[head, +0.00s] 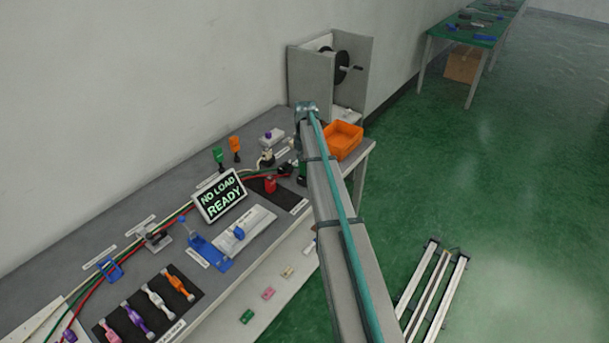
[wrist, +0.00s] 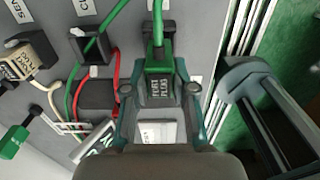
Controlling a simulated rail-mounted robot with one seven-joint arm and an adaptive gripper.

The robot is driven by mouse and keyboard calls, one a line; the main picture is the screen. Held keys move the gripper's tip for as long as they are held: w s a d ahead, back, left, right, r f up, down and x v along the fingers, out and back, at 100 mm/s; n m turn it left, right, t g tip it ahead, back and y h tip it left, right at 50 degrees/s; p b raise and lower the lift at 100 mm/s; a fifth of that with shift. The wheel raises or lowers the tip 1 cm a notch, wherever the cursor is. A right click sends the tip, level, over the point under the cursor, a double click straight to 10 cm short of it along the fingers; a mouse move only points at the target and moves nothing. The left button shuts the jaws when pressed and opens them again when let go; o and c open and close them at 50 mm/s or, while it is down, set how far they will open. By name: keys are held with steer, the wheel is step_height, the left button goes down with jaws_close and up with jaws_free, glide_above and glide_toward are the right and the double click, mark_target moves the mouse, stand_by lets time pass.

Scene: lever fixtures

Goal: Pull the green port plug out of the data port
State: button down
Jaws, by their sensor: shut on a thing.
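A black block (wrist: 168,32), perhaps the data port, shows behind the plug's far end. I cannot tell whether the plug is seated in it or apart from it. In the head view, my arm hides the gripper.
A black holder (wrist: 94,48) with green and red cables is left of the plug, and a cream connector (wrist: 28,58) is farther left. In the head view, an orange bin (head: 343,140) and a "NO LOAD READY" display (head: 220,196) stand on the grey bench.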

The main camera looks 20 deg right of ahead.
steer(key=shift+r, duration=0.65)
